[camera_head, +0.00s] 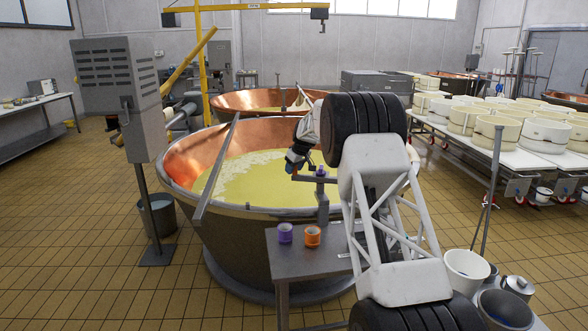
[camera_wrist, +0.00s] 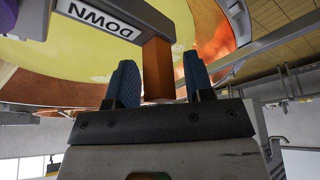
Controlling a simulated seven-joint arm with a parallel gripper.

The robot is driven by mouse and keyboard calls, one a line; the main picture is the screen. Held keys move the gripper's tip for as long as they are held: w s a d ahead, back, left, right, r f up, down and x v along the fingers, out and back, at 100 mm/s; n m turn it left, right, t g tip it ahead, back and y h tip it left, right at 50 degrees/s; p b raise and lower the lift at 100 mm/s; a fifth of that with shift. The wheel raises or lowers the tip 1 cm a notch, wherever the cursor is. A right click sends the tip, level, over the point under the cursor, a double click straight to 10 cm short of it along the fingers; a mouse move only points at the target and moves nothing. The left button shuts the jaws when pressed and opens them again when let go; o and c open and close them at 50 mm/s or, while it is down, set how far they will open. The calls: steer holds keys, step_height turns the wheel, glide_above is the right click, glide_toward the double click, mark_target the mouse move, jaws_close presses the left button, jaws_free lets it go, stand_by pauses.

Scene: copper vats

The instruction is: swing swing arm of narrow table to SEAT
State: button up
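The narrow grey table (camera_head: 310,262) stands in front of the near copper vat. Its swing arm (camera_head: 312,179) shows as a grey bar above the vat's near rim, with a small purple piece on it. My gripper (camera_head: 293,162) is at the left end of that bar, partly hidden by my arm. In the wrist view, the two blue fingers of my gripper (camera_wrist: 160,82) are apart, with an orange-brown post (camera_wrist: 157,68) between them. A narrow gap shows on the right; contact is unclear. A plate reading DOWN (camera_wrist: 100,18) is beside the post. I cannot read any SEAT mark.
A purple cup (camera_head: 285,232) and an orange cup (camera_head: 312,236) stand on the table. The near vat (camera_head: 240,235) holds yellow liquid, with a long grey bar (camera_head: 214,170) across its left side. Open floor lies left.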

steer(key=v, duration=0.7)
steer(key=shift+r, duration=0.35)
steer(key=shift+s, duration=0.1)
steer(key=s+d+r+m, duration=0.1)
steer(key=s+r, duration=0.4)
steer(key=s, duration=0.9)
steer(key=s+d+r+m+h, duration=0.15)
steer(key=s+r, duration=0.35)
steer(key=s, duration=0.9)
steer(key=s+d+r+m, duration=0.15)
steer(key=s+r, duration=0.35)
steer(key=s, duration=0.9)
steer(key=s+f+m, duration=0.1)
steer(key=s+f, duration=0.3)
steer(key=s, duration=0.9)
steer(key=s+d+f+m+h, duration=0.1)
steer(key=s+f, duration=0.2)
steer(key=s, duration=1.1)
steer(key=s+d+f+m+g, duration=0.1)
steer(key=s+f, duration=0.3)
steer(key=s, duration=0.9)
steer(key=shift+s+f+m, duration=0.2)
steer(key=shift+f+m, duration=0.15)
steer(key=shift+m, duration=0.15)
